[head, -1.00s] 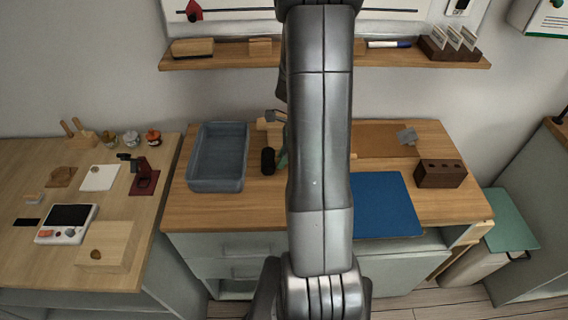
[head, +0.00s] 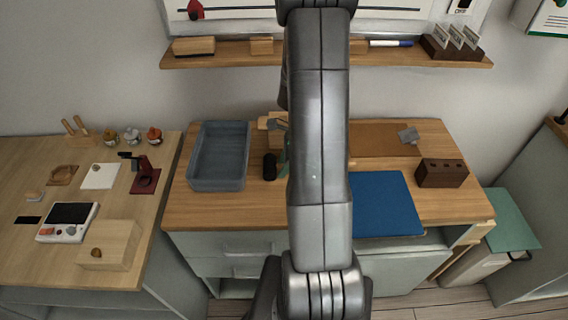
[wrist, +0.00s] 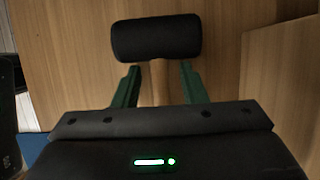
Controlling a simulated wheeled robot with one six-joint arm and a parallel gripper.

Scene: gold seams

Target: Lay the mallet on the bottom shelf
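The mallet has a black head (head: 269,166) and a pale wooden handle. It is at the wooden worktop, just right of the grey-blue tray; my arm hides its handle in the head view. The wrist view shows its head (wrist: 156,38) lying across the top and its handle (wrist: 158,85) running down toward my gripper (wrist: 160,68). The green fingers stand one on each side of the handle, with a visible gap on both sides, so my gripper looks open around it. I cannot make out which surface is the bottom shelf.
The tray (head: 219,184), blue mat (head: 385,205) and dark holed block (head: 441,173) are on the worktop (head: 240,215). A pale wooden piece with a grey tool (head: 277,121) lies behind the mallet. A wall shelf (head: 225,60) runs above. Drawers (head: 248,246) are below.

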